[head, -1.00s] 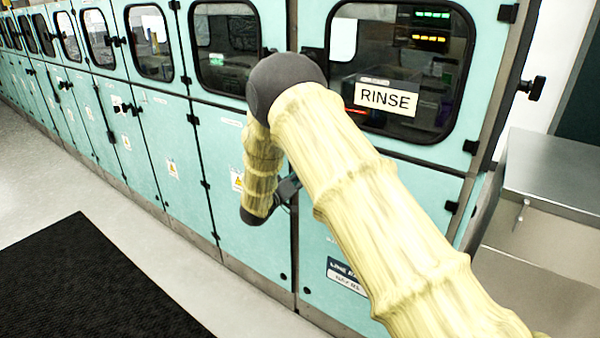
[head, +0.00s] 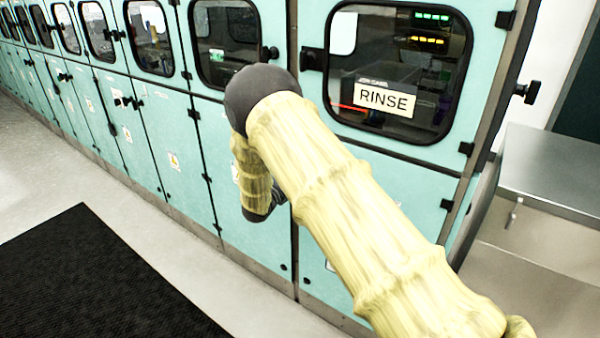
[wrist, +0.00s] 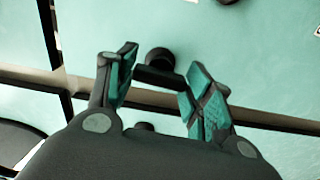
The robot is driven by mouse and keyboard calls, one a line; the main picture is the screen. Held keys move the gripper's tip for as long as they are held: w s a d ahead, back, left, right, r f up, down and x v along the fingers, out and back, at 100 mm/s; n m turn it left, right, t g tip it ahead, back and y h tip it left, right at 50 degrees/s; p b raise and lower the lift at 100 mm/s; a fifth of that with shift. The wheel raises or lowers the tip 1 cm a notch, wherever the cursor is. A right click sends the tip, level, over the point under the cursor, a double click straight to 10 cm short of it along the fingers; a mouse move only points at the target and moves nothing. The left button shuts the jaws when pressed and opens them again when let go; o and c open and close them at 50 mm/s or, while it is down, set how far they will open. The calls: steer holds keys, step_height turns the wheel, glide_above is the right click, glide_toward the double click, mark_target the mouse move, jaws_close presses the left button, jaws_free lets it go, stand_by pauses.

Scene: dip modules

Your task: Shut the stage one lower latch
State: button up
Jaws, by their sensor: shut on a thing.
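In the wrist view, my gripper (wrist: 162,62) has its two teal-padded fingers on either side of a black latch (wrist: 160,76) with a round knob, and is shut on it. The latch sits on a teal panel close to a pale horizontal seam. In the head view the latch is hidden behind my yellow-sleeved arm, and most of my gripper is hidden too. The lower teal door (head: 245,240) is behind my wrist. I cannot tell from these views whether the latch is fully turned.
A long row of teal cabinets runs to the far left. An upper window carries a RINSE sign (head: 385,99). A metal counter (head: 555,170) stands at the right. A black mat (head: 90,285) lies on the open floor at left.

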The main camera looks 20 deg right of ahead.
steer(key=shift+n, duration=0.5)
steer(key=o, duration=1)
steer(key=v, duration=1.2)
steer(key=shift+s+f, duration=0.1)
